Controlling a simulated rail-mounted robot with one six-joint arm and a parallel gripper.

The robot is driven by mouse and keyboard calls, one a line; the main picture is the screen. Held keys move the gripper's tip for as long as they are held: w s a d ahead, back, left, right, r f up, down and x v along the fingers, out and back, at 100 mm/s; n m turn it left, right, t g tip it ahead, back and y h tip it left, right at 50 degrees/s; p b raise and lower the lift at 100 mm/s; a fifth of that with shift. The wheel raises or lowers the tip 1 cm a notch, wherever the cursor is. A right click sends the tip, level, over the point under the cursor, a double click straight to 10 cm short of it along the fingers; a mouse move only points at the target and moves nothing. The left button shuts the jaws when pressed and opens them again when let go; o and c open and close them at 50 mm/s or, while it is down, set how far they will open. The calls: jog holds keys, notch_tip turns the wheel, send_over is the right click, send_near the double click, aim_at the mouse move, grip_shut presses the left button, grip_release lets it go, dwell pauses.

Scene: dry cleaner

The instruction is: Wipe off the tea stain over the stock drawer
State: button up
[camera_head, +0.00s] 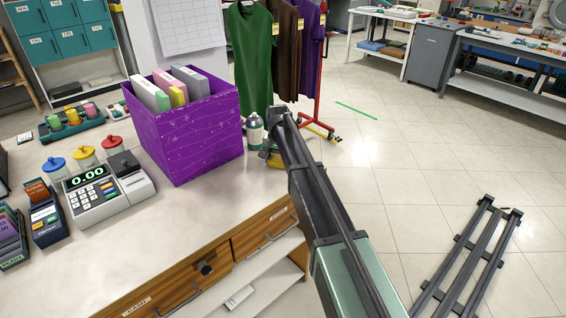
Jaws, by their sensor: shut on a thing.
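My gripper (270,150) is at the counter's far right corner, beside a grey-white bottle (254,132). A small yellow thing (277,161), perhaps a sponge, shows at the jaws, which are shut on it; the arm hides part of it. I cannot tell whether it touches the counter. The wooden right-hand drawer (262,231) is in the counter front and has a small label I cannot read. The countertop (215,213) above it is pale with faint mottling. I cannot make out a distinct tea stain there.
A purple box (187,139) with files stands on the counter, left of the gripper. A cash register (97,193) and lidded jars (87,156) stand further left. The front strip of counter is clear. Garments (254,62) hang on a red rack behind.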

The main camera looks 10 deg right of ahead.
jog(key=shift+w+a, duration=0.4)
jog(key=shift+w, duration=0.25)
jog(key=shift+w+a, duration=0.4)
jog(key=shift+w, duration=0.3)
jog(key=shift+w+a, duration=0.4)
jog(key=shift+w, duration=0.25)
jog(key=shift+f, duration=0.15)
jog(key=shift+s, duration=0.1)
jog(key=shift+s+d, duration=0.95)
jog(key=shift+s, duration=0.55)
jog(key=shift+s+d, duration=0.95)
jog(key=shift+s, duration=0.6)
jog(key=shift+s+d, duration=0.95)
jog(key=shift+s, duration=0.55)
jog(key=shift+r, duration=0.2)
notch_tip(320, 180, up, 6)
jog(key=p, duration=0.6)
jog(key=shift+w, duration=0.1)
